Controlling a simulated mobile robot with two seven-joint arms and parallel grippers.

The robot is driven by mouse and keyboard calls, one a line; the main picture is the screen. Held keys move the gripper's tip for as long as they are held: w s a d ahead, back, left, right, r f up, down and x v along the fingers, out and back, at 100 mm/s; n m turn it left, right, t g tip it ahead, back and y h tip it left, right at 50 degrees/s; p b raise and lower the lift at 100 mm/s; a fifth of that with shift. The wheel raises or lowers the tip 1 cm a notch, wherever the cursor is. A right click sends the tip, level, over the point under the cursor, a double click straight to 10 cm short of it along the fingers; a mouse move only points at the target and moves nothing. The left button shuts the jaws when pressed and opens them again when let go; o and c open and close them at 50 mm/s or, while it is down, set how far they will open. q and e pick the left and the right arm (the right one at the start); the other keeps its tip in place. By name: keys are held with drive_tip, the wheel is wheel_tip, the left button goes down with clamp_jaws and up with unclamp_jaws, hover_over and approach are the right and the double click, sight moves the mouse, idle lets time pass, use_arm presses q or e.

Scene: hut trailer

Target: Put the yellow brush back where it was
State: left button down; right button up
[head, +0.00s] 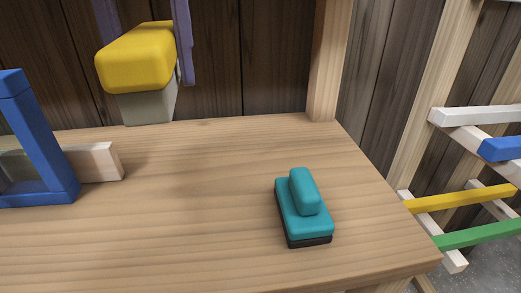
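The yellow brush (137,57), a rounded yellow body over a pale grey lower part, is at the upper left in the head view. It appears raised above the back of the wooden table, upright, with its grey part down. Two purple fingers, which I take as my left gripper (146,18), come down from the top edge on either side of it and look shut on it. The rest of that arm is out of view. My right gripper is not in view.
A teal block-shaped brush (303,212) with a dark base lies on the wooden table (200,240) at the right. A blue frame (45,140) with a pale wooden piece (95,161) stands at the left. Between them the table is clear. A rack with coloured bars (465,198) stands beyond the right edge.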

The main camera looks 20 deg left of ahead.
sight(193, 228)
use_arm(q)
drive_tip(key=shift+f, duration=0.5)
drive_tip(key=shift+f+m+b, duration=0.3)
drive_tip(key=shift+f+b, duration=0.05)
wheel_tip(193, 228, down, 19)
drive_tip(key=b, duration=0.3)
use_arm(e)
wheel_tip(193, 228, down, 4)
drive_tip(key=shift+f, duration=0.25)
use_arm(q)
drive_tip(key=shift+f, duration=0.1)
drive_tip(key=shift+c, duration=1)
unclamp_jaws()
wheel_tip(193, 228, up, 12)
drive_tip(key=p, duration=0.2)
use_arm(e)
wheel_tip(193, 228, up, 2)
